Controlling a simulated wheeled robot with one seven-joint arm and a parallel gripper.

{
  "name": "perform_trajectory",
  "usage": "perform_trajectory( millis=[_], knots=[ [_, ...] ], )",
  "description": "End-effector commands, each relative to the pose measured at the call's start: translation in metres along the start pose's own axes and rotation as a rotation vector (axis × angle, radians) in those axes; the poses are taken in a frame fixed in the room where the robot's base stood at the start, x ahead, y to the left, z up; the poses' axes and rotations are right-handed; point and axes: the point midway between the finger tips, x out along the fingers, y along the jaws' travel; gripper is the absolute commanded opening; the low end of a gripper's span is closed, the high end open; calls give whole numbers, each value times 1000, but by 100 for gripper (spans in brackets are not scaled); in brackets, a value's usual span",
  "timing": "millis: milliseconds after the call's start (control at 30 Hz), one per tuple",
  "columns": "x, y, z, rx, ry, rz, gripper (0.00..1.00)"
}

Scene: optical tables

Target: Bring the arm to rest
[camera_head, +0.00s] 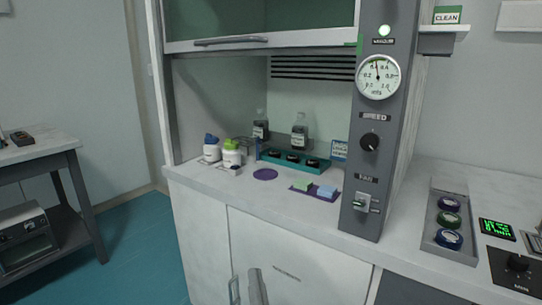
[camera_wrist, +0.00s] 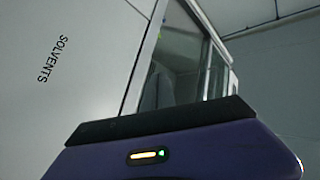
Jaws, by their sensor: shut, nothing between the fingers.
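My gripper (camera_wrist: 160,122) shows at the bottom of the wrist view as a purple housing with a black front edge and a small lit indicator. It is shut and holds nothing. Its fingertips are hard to make out against the dark background. Behind it is a pale panel (camera_wrist: 85,50) lettered SOLVENTS, tilted in the view, beside a white-framed glass pane (camera_wrist: 178,60). In the head view no gripper can be made out; a grey rounded shape, perhaps part of my arm, rises at the bottom edge before the cabinet.
In the head view a fume hood's worktop (camera_head: 225,185) holds bottles, a teal rack (camera_head: 268,158) and a purple mat (camera_head: 292,187). Its sash (camera_head: 250,42) is raised. A grey tray (camera_head: 432,240) lies at right. A side table (camera_head: 45,148) stands left, with open floor (camera_head: 135,262) between.

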Motion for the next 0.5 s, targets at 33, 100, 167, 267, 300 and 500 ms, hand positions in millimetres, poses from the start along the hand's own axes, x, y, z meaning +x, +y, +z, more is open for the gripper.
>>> perform_trajectory(
  millis=[33, 100, 167, 267, 300, 500],
  knots=[
    [-24, 14, -9, -60, -13, -2, 0],
    [-51, 26, -19, -134, -33, -9, 0],
    [-76, 36, -28, -193, -50, -11, 0],
    [-117, 49, -43, -285, -84, -10, 0],
    [-134, 52, -49, -319, -98, -9, 0],
    [-215, 62, -81, -468, -176, 14, 0]
  ],
)
